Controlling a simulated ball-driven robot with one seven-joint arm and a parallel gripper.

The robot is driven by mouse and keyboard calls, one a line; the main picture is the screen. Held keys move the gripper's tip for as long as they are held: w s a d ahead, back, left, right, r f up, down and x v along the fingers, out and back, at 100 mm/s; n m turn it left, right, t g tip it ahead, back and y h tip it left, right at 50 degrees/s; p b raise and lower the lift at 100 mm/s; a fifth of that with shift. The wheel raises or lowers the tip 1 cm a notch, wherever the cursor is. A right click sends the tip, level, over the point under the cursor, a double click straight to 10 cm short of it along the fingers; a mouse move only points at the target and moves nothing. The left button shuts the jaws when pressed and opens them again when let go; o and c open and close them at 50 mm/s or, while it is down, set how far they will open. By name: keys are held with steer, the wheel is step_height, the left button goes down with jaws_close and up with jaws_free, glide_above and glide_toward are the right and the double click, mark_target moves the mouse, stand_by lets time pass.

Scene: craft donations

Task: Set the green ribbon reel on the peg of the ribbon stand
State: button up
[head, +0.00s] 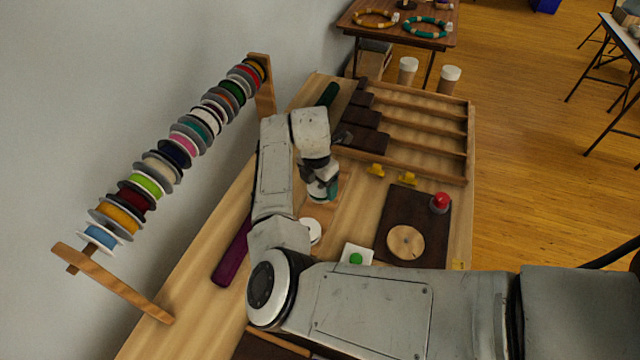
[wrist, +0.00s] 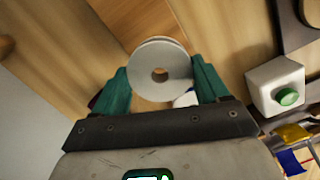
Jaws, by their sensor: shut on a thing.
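My gripper (head: 323,190) is shut on a reel (wrist: 176,62) with pale flanges. The wrist view shows the reel between the teal fingers (wrist: 160,82), flange facing the camera, with a brown centre hole; its ribbon colour is hidden. A pale wooden block or base (wrist: 135,14) lies beyond the reel, and in the head view a light wooden base (head: 322,212) shows just under my gripper. I cannot make out a peg on it, nor tell whether the reel touches it. A long ribbon rack (head: 93,278) at the left carries several coloured reels on a rod.
A white round piece (head: 312,229) lies near my arm. A white box with a green button (head: 357,254) stands right of it. A dark board (head: 395,212) holds a wooden disc and red knob. A stepped wooden rack (head: 462,140) stands behind; a purple roll (head: 233,252) lies left.

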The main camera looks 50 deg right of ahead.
steer(key=shift+f+b, duration=1.35)
steer(key=shift+f, duration=0.9)
steer(key=o, duration=1.1)
steer(key=r, duration=0.3)
steer(key=a+r, duration=0.1)
steer(key=r, duration=0.6)
steer(key=shift+a+r+b, duration=0.15)
steer(key=shift+r+b, duration=0.15)
steer(key=shift+r, duration=0.1)
